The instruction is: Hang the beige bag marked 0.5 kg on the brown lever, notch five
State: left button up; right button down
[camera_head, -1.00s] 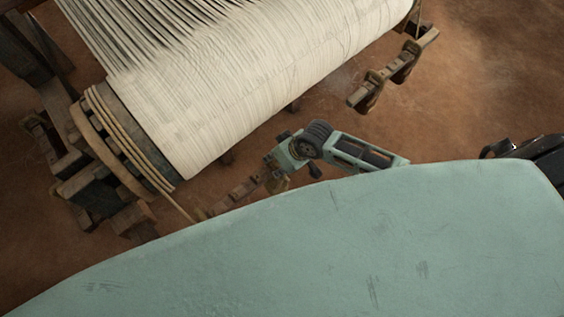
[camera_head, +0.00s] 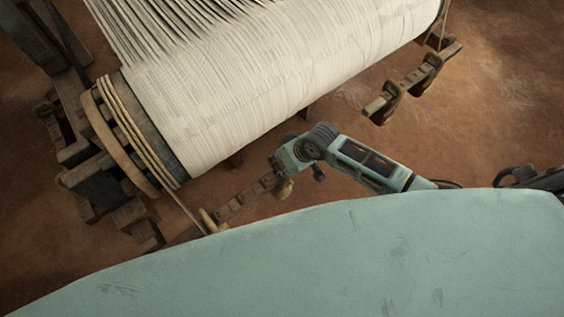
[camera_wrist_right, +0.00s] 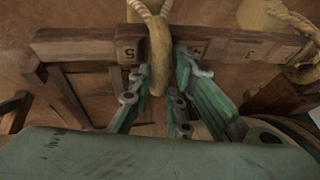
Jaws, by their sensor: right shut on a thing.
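The brown lever (camera_head: 245,199) slants below the cloth roll in the head view. In the right wrist view the lever (camera_wrist_right: 90,46) crosses the picture, with a 5 on its left part and further marks to the right. My right gripper (camera_head: 281,172) is at the lever's upper right end. In the right wrist view, my right gripper (camera_wrist_right: 158,95) is shut on the beige bag (camera_wrist_right: 159,52). The bag is in front of the lever, just right of the 5. Its strands rise above the lever; whether they rest in a notch I cannot tell. Its weight mark is not visible. My left gripper is out of view.
A beige rope (camera_wrist_right: 292,20) is at the lever's right part in the right wrist view. The loom's cloth roll (camera_head: 270,75) is above my right gripper. A wooden bar with brackets (camera_head: 413,82) hangs at upper right. Bare floor (camera_head: 500,110) lies to the right.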

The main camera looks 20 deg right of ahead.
jog(key=shift+f, duration=0.2)
dwell(0.6)
jog(key=c, duration=1.6)
grip_release()
jog(key=shift+o, duration=0.2)
jog(key=shift+s+f, duration=0.1)
jog(key=v, duration=1.2)
